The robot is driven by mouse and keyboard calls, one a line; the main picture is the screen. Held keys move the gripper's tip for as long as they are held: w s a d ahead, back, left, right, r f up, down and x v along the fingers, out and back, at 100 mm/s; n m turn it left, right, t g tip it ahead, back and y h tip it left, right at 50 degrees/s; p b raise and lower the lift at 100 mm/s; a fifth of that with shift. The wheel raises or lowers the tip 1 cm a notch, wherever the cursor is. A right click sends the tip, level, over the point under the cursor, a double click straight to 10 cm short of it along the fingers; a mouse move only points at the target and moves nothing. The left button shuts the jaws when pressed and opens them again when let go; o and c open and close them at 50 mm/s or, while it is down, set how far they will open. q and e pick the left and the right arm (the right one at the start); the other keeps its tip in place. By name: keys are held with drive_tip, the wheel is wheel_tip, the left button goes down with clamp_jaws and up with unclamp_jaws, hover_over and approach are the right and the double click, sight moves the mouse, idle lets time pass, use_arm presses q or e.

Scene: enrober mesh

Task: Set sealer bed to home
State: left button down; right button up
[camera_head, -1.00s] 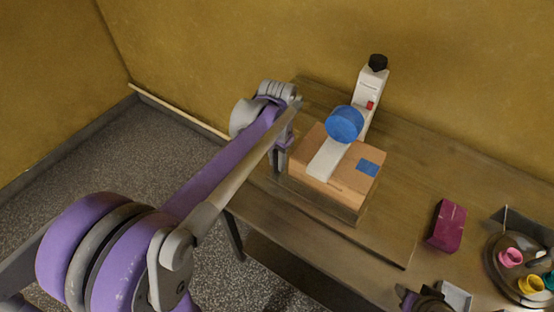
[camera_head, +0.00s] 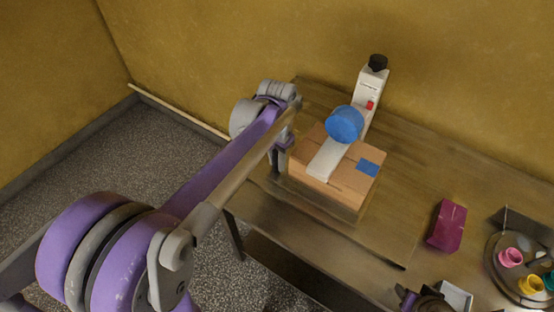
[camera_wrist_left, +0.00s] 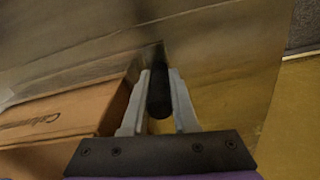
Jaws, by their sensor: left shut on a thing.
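The sealer is a white upright post (camera_head: 372,85) with a black knob, a red switch and a blue tape roll (camera_head: 345,123). Its pale arm reaches over a cardboard box (camera_head: 350,178). The box sits on the wooden sealer bed under the roll. My left gripper (camera_head: 284,146) is low at the box's left side, its fingers mostly hidden by my arm. In the left wrist view, its fingers are shut on a black cylindrical handle (camera_wrist_left: 160,95), beside the box (camera_wrist_left: 65,115).
A magenta packet (camera_head: 447,225) lies on the wooden table (camera_head: 430,180) to the right. A round tray with colored cups (camera_head: 510,257) stands at the far right. The table between box and packet is clear.

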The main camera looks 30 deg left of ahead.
idle(0.3)
use_arm(q)
drive_tip(key=a, duration=0.5)
drive_tip(key=w+a, duration=0.1)
drive_tip(key=a, duration=1.1)
drive_tip(key=shift+w, duration=0.15)
use_arm(e)
drive_tip(key=shift+f, duration=0.15)
use_arm(q)
drive_tip(key=shift+r, duration=0.1)
use_arm(e)
drive_tip(key=shift+s+d, duration=0.1)
drive_tip(key=shift+d, duration=0.05)
use_arm(q)
drive_tip(key=shift+a, duration=0.1)
drive_tip(key=c, duration=1.1)
unclamp_jaws()
drive_tip(key=shift+o, duration=0.7)
drive_tip(key=shift+a, duration=0.15)
